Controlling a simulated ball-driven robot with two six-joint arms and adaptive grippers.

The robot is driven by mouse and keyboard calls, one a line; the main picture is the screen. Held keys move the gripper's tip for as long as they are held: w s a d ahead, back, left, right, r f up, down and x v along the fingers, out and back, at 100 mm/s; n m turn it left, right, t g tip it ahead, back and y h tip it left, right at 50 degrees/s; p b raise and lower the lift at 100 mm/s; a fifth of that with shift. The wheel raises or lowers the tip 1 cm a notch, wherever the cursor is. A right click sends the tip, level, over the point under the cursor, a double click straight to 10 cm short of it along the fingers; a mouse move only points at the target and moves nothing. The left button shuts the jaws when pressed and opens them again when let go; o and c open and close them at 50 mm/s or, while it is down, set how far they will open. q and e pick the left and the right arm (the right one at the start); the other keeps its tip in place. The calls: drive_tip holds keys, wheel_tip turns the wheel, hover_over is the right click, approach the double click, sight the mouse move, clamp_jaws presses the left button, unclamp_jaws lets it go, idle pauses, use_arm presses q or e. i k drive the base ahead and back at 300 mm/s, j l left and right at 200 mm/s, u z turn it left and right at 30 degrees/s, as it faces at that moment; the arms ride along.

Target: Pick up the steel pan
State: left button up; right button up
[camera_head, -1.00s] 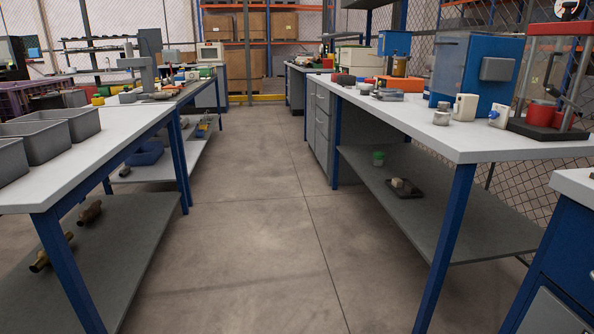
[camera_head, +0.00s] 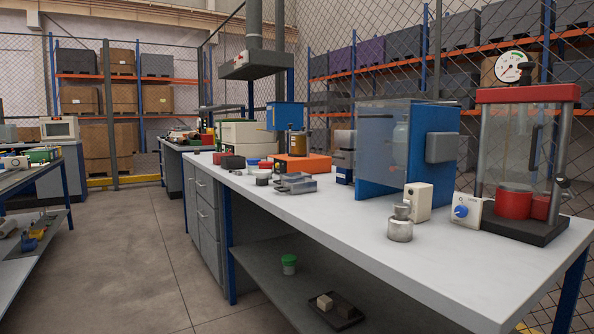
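I cannot pick out a steel pan for sure. A low grey metal object (camera_head: 295,184) lies on the white bench top (camera_head: 318,207), in front of an orange device (camera_head: 302,165); its exact shape is too small to tell. A small steel cylinder with a narrower top (camera_head: 400,230) stands on the bench near a white box (camera_head: 419,202). Neither of my grippers is in view.
A blue chamber (camera_head: 385,150) and a red-topped press with a gauge (camera_head: 528,95) stand on the bench. A green-lidded jar (camera_head: 289,264) is on the shelf below. Open floor (camera_head: 140,240) lies left of the bench. Another bench (camera_head: 40,180) stands at the left edge.

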sight(299, 186)
drive_tip(key=i+j+z, duration=0.15)
drive_tip(key=i+z, duration=0.15)
drive_tip(key=i+j+z, duration=0.45)
drive_tip(key=z, duration=0.3)
drive_tip(key=i+j+z, duration=0.15)
drive_tip(key=j+z, duration=0.15)
drive_tip(key=z, duration=0.15)
